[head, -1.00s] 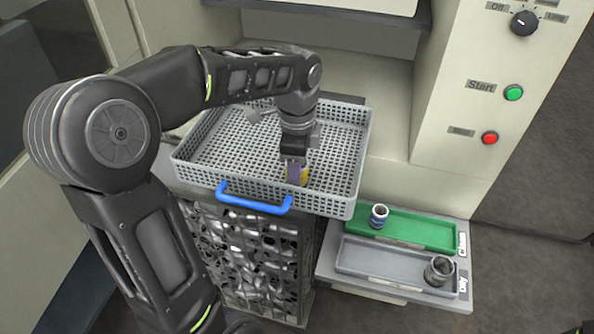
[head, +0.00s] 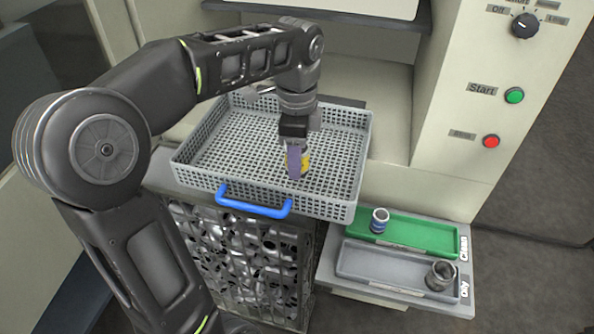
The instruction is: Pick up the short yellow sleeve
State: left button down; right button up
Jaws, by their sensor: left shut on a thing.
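The short yellow sleeve (head: 304,160) is in the jaws of my left gripper (head: 297,168), above the grey mesh basket (head: 230,190). The gripper points down and is shut on the sleeve; its near finger hides part of it. The sleeve appears raised off the basket floor, though the exact gap is hard to judge. No other part lies in the visible floor of the basket. My right gripper is not in view.
The basket has a blue handle (head: 252,204) at its front.

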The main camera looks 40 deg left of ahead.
pick_arm(q)
notch_tip(320, 180, up, 4)
jog(key=shift+r+p, duration=0.1)
jog(key=shift+p, duration=0.8)
jog(key=shift+r+p, duration=0.45)
jog(key=shift+p, duration=0.05)
